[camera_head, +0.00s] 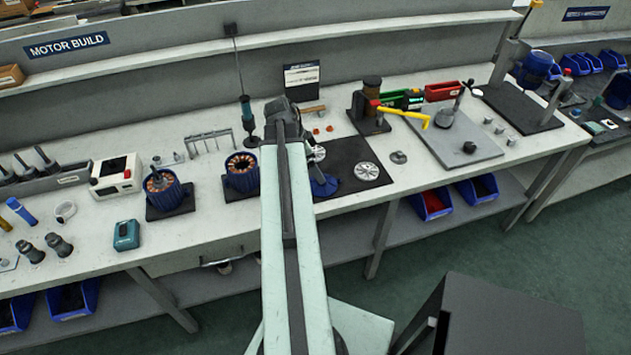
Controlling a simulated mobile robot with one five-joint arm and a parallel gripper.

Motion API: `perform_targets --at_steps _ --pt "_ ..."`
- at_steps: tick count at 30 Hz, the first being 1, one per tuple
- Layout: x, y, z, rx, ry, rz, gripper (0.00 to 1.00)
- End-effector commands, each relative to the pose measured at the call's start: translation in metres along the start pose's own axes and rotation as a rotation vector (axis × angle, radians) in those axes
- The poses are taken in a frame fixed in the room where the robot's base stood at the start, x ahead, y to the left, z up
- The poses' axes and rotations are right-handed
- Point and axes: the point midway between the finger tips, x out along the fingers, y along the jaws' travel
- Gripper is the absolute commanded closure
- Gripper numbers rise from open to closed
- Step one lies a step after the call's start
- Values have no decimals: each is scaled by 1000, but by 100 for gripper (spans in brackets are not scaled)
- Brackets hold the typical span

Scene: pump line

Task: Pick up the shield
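My arm reaches forward over the bench, and my gripper (283,108) is the dark end beyond the pale links. Its fingertips are hidden or too small to tell open from shut. A blue round flanged part (325,186), which may be the shield, lies on the front left of a dark mat (348,150), just right of my arm and partly behind it. A silver slotted disc (367,171) lies flat to its right. Another silver disc (318,153) lies behind the blue part, partly covered by my arm. I cannot tell for certain which is the shield.
Two blue stators with copper windings (241,171) (163,188) stand left of my arm. A press with a yellow lever (405,114) and a grey plate (450,145) stand to the right. A hanging screwdriver (247,115) is behind left. Blue bins sit under the bench.

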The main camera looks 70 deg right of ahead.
Motion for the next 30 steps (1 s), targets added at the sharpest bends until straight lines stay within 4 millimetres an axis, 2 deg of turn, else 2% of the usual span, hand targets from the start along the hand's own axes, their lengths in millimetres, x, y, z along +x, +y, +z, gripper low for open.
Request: perform_targets --at_steps 2,8,14,23,30 --pt "4 1 -2 5 0 2 0" --pt "32 4 -6 16 0 7 0" --pt "37 5 -10 21 0 9 0" --pt "86 8 -5 26 0 11 0" --pt "84 9 -8 25 0 11 0"
